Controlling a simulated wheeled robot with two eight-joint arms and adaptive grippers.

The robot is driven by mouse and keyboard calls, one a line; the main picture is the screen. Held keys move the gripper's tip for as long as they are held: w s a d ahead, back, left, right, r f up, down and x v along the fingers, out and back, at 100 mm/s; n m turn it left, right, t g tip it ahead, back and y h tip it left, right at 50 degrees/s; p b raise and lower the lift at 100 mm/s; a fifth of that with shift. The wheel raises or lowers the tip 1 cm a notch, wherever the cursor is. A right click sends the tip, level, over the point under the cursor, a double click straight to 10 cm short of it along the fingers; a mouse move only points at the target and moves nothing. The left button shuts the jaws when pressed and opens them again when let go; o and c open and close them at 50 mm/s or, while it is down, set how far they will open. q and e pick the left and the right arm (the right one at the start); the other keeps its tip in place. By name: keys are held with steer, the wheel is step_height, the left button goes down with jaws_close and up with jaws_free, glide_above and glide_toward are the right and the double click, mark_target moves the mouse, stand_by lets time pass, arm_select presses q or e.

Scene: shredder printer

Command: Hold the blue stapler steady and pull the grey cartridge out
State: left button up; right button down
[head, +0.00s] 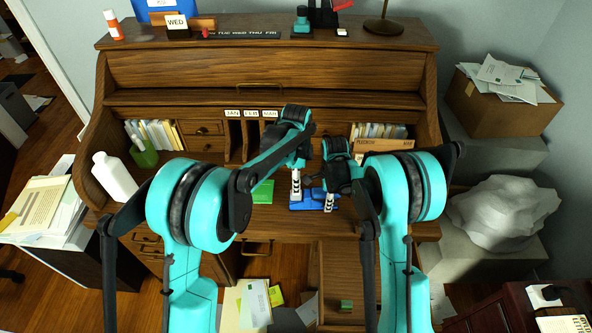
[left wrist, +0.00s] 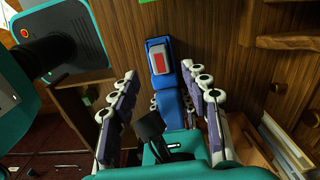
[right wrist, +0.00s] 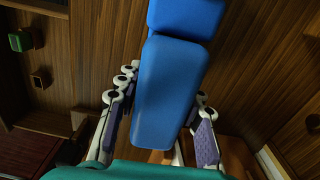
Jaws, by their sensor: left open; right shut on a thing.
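The blue stapler (head: 308,205) lies on the desk's writing surface, partly hidden by my grippers. My right gripper (head: 329,203) is shut on its body. In the right wrist view the stapler (right wrist: 168,90) runs lengthwise between the fingers (right wrist: 165,84). In the left wrist view the blue stapler (left wrist: 160,90) shows a grey piece with a red patch (left wrist: 160,62) set in its far end; I take this to be the cartridge, but cannot be sure. My left gripper (head: 296,190) is open above the stapler's left part. Its fingers (left wrist: 158,72) stand apart on either side, with no clear contact.
A green pad (head: 263,192) lies just left of the stapler. A white bottle (head: 114,177) and a green cup (head: 143,153) stand at the desk's left. Pigeonholes and upright papers (head: 390,131) close the back. My two arms are close together over the desk.

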arm_select(q)
step_height(320, 180, down, 5)
stand_by(0.3)
jaws_close()
steer(key=c, duration=0.8)
jaws_free()
steer(key=shift+c, duration=0.2)
jaws_close()
steer(key=shift+r, duration=1.35)
steer(key=shift+r, duration=2.75)
